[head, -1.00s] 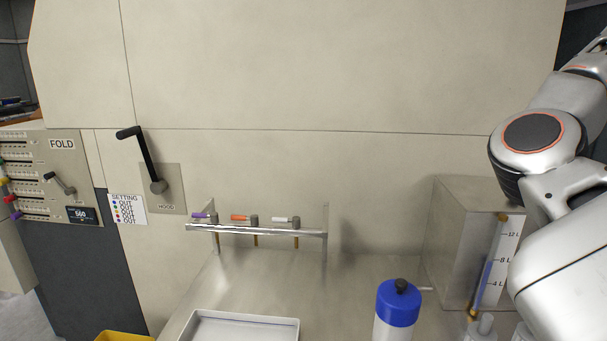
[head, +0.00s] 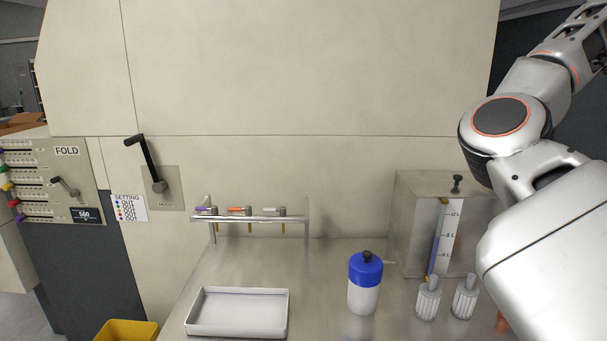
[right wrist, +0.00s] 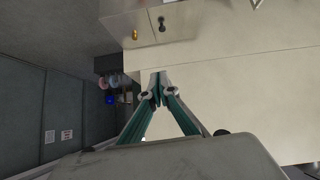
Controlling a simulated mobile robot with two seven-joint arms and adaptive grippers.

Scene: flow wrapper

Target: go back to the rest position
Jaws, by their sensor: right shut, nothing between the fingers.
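My right arm (head: 540,150) comes in from the right in the head view, raised in front of the machine, and its gripper is outside that view. In the right wrist view my right gripper (right wrist: 158,90) is shut, its green-sided fingers meeting at the tips with nothing between them. It is in free air, with the pale machine wall behind it. My left gripper is in neither view.
A tank with a level gauge (head: 441,237) stands at right. A lever (head: 148,165) and rail of valves (head: 250,218) are behind. A yellow bin (head: 127,331) is at lower left.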

